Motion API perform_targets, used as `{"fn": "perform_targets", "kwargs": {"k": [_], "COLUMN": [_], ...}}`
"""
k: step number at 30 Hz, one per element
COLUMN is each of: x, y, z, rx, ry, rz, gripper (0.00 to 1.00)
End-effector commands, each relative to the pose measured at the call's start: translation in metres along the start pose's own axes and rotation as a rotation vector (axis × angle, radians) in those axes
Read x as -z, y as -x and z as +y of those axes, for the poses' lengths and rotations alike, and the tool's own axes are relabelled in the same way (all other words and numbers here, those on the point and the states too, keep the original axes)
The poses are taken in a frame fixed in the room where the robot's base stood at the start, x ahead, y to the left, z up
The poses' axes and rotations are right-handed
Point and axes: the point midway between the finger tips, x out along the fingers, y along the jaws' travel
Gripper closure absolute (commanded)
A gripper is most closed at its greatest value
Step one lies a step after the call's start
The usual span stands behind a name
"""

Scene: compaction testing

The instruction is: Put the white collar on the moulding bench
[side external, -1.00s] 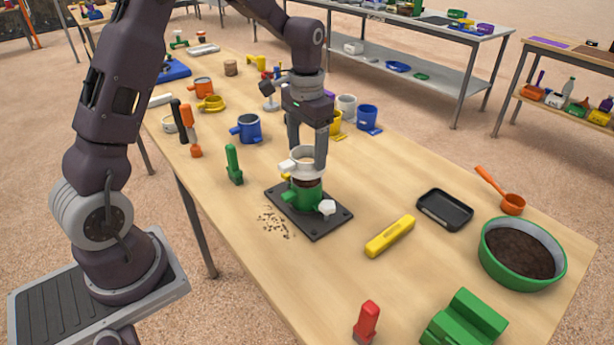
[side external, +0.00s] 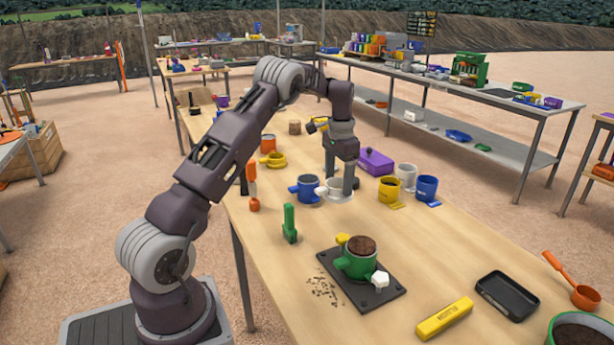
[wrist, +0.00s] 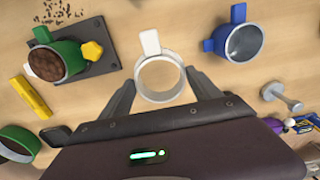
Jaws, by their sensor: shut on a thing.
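The white collar (side external: 334,191) is an open ring with a side tab. It is between the fingers of my gripper (side external: 342,184), which is shut on it. The wrist view also shows the collar (wrist: 150,42) upright between both fingers. It is over or on the wooden bench (side external: 300,262), just right of a blue mould (side external: 308,187); I cannot tell whether it touches the top. The green mould (side external: 361,262), full of dark soil, stands on a black plate (side external: 386,300) with no collar on it. No label shows which bench is the moulding bench.
Yellow (side external: 389,190), grey (side external: 406,176) and blue (side external: 427,187) cups stand right of my gripper, with a purple box (side external: 376,161) behind. A green-handled tool (side external: 290,224) stands nearer. The bench top between the gripper and black plate is mostly clear.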

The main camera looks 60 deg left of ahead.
Motion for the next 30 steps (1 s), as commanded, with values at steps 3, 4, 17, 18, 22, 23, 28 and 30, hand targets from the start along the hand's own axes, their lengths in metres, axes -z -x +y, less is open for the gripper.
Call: {"fn": "perform_targets", "kwargs": {"k": [3, 4, 17, 18, 22, 23, 28, 30], "x": [-0.001, -0.001, 0.0, 0.0, 0.0, 0.0, 0.0, 0.0], "y": [-0.031, -0.037, -0.094, -0.093, -0.094, -0.095, -0.096, -0.096], "z": [0.0, 0.0, 0.0, 0.0, 0.0, 0.0, 0.0, 0.0], "rx": [-0.005, -0.004, 0.0, 0.0, -0.001, -0.001, -0.001, -0.001], "ry": [-0.001, -0.001, 0.0, 0.0, 0.0, 0.0, 0.0, 0.0], "rz": [-0.006, -0.005, 0.0, 0.0, 0.0, 0.0, -0.001, -0.001], "gripper": [0.93, 0.93, 0.93, 0.93, 0.93, 0.93, 0.08, 0.06]}}
